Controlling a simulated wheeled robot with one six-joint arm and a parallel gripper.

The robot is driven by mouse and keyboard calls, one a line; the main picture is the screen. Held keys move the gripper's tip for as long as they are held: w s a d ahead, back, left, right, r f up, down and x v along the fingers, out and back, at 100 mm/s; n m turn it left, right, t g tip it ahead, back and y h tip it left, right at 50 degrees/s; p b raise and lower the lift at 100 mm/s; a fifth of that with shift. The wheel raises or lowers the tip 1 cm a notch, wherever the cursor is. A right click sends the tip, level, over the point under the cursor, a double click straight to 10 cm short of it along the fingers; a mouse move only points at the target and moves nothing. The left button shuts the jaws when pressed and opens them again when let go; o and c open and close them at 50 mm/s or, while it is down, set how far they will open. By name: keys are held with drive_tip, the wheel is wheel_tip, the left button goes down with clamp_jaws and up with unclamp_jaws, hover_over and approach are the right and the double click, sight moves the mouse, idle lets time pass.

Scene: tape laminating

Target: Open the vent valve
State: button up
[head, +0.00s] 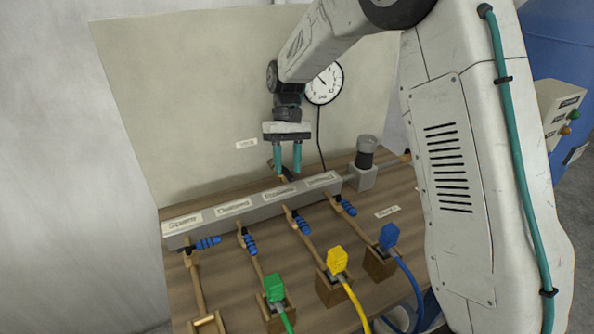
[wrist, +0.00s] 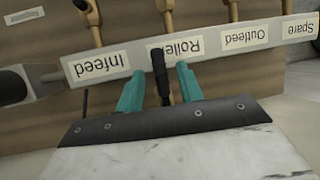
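My gripper (head: 287,171) points down behind the grey manifold bar (head: 255,202), its two teal fingers apart. It also shows in the wrist view (wrist: 159,70). A black lever handle (wrist: 160,72) stands between the fingers there, with a visible gap on both sides. It appears to be the vent valve's handle. In the head view the fingers mostly hide this valve; a brass-coloured part (head: 283,180) shows low between them. A small label (head: 247,143) on the back panel is too small to read.
Several branch pipes with blue handles leave the manifold's front; the Spare handle (head: 207,243) lies crosswise. Green (head: 274,288), yellow (head: 337,260) and blue (head: 389,237) plugs stand in front. A gauge (head: 323,84) is behind my wrist. A grey fitting with a dark cap (head: 365,158) stands right.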

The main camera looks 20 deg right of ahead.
drive_tip(key=r, duration=0.1)
drive_tip(key=s+r, duration=0.1)
drive_tip(key=r, duration=0.1)
drive_tip(key=shift+s+d+r, duration=0.1)
drive_tip(key=shift+s+r, duration=0.05)
drive_tip(key=s+d+r, duration=0.1)
drive_tip(key=s, duration=1.3)
drive_tip(key=shift+s+d+r, duration=0.15)
drive_tip(key=shift+s, duration=0.2)
drive_tip(key=s+d+r+m+t, duration=0.1)
drive_tip(key=s+d+r+t, duration=0.2)
drive_tip(key=s, duration=0.6)
drive_tip(key=s+d+r+m+t+h, duration=0.1)
drive_tip(key=s+d+r+t, duration=0.2)
drive_tip(key=s, duration=0.5)
drive_tip(key=shift+s+d+r, duration=0.35)
drive_tip(key=shift+d+r, duration=0.3)
drive_tip(key=shift+d, duration=0.55)
